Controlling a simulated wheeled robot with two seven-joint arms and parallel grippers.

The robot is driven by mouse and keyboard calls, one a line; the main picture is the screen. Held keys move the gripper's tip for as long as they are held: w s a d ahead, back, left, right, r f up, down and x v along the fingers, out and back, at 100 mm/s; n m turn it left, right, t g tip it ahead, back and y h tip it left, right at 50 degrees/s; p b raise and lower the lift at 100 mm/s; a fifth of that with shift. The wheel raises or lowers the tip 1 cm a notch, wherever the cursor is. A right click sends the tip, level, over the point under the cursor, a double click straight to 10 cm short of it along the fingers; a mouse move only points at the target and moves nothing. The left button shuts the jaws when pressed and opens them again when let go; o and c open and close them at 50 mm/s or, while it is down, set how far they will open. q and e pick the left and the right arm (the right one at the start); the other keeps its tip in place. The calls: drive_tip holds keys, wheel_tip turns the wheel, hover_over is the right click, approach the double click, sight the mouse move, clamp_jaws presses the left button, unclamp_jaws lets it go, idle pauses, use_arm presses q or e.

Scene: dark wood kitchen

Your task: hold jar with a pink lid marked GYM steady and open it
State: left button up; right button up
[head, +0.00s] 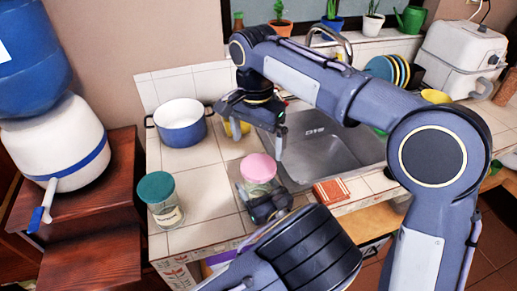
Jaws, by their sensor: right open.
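The jar with the pink lid (258,167) stands on the tiled counter in front of the sink. Its glass body is mostly hidden by the lid and my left gripper, and its marking is not readable. My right gripper (257,142) is open and points down above and behind the pink lid, apart from it. My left gripper (268,205) is low at the near side of the jar, very close to its body. Its fingers are largely hidden, so I cannot tell whether they close around the jar.
A jar with a teal lid (156,187) stands to the left on the counter. A blue pot (182,128) is behind it. The sink (320,140) lies right of the pink lid, with a red-orange packet (331,191) near the counter edge. Bare tiles lie between the two jars.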

sight(259, 166)
drive_tip(key=shift+w+d+r+m, duration=0.1)
drive_tip(key=shift+m, duration=0.6)
drive_tip(key=shift+w+d+r+m, duration=0.1)
drive_tip(key=shift+m, duration=0.6)
drive_tip(key=shift+s+f, duration=0.1)
drive_tip(key=shift+f, duration=3.75)
